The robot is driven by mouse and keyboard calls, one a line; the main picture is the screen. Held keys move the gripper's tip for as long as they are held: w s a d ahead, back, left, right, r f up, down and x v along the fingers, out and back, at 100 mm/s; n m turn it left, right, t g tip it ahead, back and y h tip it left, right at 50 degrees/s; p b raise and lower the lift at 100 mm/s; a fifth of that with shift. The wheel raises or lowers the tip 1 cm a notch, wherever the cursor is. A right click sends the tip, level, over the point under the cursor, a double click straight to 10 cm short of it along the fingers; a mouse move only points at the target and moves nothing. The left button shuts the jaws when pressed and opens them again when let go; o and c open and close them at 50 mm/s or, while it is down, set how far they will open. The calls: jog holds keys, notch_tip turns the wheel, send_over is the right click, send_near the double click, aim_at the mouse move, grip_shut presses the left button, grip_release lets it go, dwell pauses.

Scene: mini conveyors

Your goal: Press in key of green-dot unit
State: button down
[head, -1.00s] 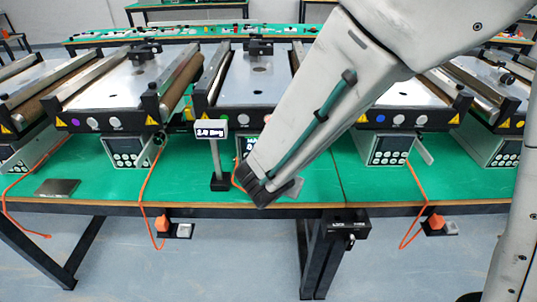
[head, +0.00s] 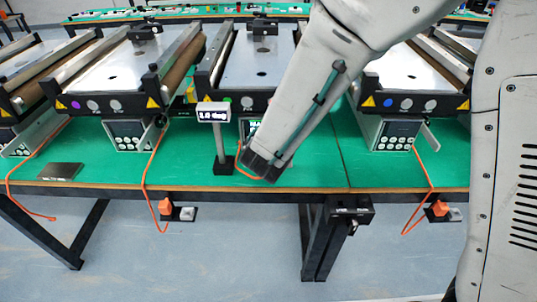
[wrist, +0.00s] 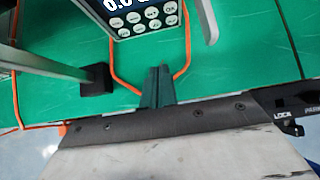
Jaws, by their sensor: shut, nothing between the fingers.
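The middle conveyor unit (head: 262,70) has a small dot at its front left that looks green, partly behind a small display sign (head: 213,112). Its control box, with a lit display, is mostly hidden by my arm in the head view. In the wrist view, a control box (wrist: 140,38) with several round pale keys and a display reading about 0.0 is at the top. My gripper (wrist: 157,72) is shut and empty, its dark green fingers pointing up toward the keypad, apart from it and below it in the picture. In the head view, the fingertips are hard to make out.
A purple-dot unit (head: 110,85) stands left, a blue-dot unit (head: 415,80) right. The sign's post base (wrist: 97,80) is left of my fingers. An orange cable (wrist: 122,80) loops around them. A lever (wrist: 207,20) sticks out right of the box. The green tabletop (head: 320,165) is otherwise clear nearby.

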jog(key=x, duration=0.7)
jog(key=shift+w+f, duration=0.1)
jog(key=shift+f, duration=0.05)
jog(key=shift+w, duration=1.9)
